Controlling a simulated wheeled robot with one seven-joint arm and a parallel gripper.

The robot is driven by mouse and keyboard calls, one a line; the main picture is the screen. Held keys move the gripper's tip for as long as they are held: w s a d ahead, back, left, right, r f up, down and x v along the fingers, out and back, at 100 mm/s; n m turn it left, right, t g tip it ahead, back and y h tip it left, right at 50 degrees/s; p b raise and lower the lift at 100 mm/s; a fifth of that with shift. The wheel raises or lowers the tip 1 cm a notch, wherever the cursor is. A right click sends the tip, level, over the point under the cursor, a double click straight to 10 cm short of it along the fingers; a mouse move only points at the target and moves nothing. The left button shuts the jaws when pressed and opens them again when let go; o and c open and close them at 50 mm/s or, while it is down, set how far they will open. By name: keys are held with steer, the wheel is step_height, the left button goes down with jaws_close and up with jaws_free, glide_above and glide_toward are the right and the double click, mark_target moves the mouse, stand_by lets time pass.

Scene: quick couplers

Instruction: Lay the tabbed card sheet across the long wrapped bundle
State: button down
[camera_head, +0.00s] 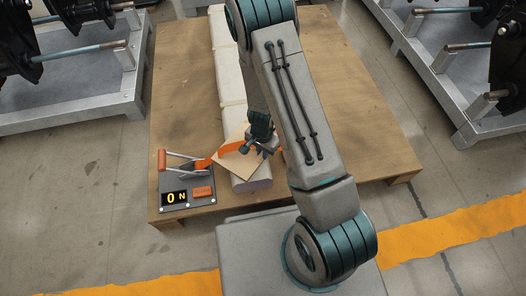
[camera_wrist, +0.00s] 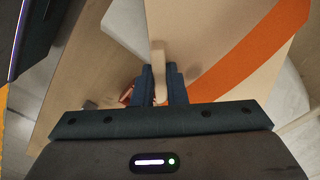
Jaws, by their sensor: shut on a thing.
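The tabbed card sheet (camera_head: 234,164) is a thin tan square near the front end of the long wrapped bundle (camera_head: 230,88), a pale, banded bar running away across the wooden platform. The sheet fills the upper right of the wrist view (camera_wrist: 205,40). My gripper (camera_head: 264,146) is shut on the sheet's narrow tab, which stands between the fingers in the wrist view (camera_wrist: 159,85). The sheet overlaps the bundle in the head view; whether it touches it, I cannot tell. My arm hides part of the bundle.
The wooden platform (camera_head: 345,115) is bare to the right. Metal racks with dark parts stand at both sides.

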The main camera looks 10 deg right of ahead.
steer(key=c, duration=1.5)
jaws_free()
steer(key=shift+f, duration=0.1)
steer(key=shift+o, duration=0.2)
step_height(320, 180, up, 21)
steer(key=s+a+n+y+p, duration=0.1)
steer(key=n+p, duration=0.1)
steer(key=p, duration=0.4)
steer(key=s+d+r+n, duration=0.2)
steer(key=s+r, duration=0.4)
steer(key=r, duration=0.3)
steer(key=s+d+r+n+t+h, duration=0.1)
steer(key=s+d+r+n, duration=0.2)
steer(key=s+r+n, duration=0.2)
step_height(320, 180, up, 5)
steer(key=shift+s+d+f, duration=0.1)
steer(key=shift+s+d, duration=0.2)
steer(key=shift+s, duration=0.95)
